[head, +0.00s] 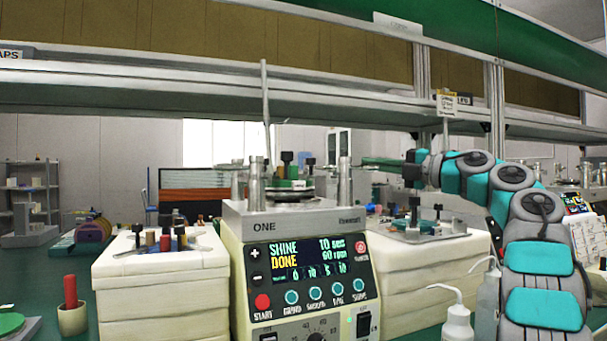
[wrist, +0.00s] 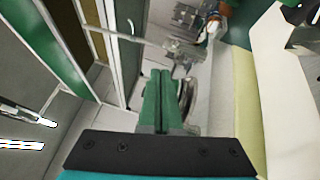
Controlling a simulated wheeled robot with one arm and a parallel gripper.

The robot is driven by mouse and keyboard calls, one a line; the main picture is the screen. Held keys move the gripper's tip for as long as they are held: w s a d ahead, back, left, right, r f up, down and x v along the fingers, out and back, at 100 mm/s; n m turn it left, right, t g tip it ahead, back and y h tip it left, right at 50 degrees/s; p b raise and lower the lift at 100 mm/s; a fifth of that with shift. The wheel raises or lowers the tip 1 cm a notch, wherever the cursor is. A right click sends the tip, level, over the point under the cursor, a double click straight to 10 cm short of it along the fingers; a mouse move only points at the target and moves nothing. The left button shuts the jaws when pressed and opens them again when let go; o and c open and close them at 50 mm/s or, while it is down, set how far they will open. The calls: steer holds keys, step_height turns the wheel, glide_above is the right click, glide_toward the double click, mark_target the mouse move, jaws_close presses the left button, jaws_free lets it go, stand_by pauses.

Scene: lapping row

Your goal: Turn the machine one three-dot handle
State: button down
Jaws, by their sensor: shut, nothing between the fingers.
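Machine one (head: 300,240) stands at centre in the head view, with "ONE" on its top edge and a display reading "SHINE DONE". On its top are metal posts (head: 344,180), a round plate (head: 290,192) and dark-topped and green handle pieces (head: 292,172). I cannot make out dots on any handle. My gripper (head: 366,161) reaches in from the right, level with the post tops, its green fingers pointing left. In the wrist view my gripper (wrist: 161,74) is shut and empty. Its fingers partly hide a round metal part (wrist: 187,92) beyond them.
White blocks flank the machine: the left one (head: 160,290) carries small coloured pieces, the right one (head: 430,270) a metal fixture (head: 425,228). White bottles (head: 458,322) stand at front right. A red-handled item in a cup (head: 72,318) is at left. A shelf (head: 200,95) runs overhead.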

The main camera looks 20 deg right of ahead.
steer(key=w+a+f+p, duration=0.1)
steer(key=w+a+p, duration=0.2)
steer(key=w+a, duration=0.2)
steer(key=w, duration=0.3)
steer(key=shift+w+a+f+g, duration=0.3)
steer(key=shift+w+g, duration=0.05)
steer(key=shift+g, duration=0.05)
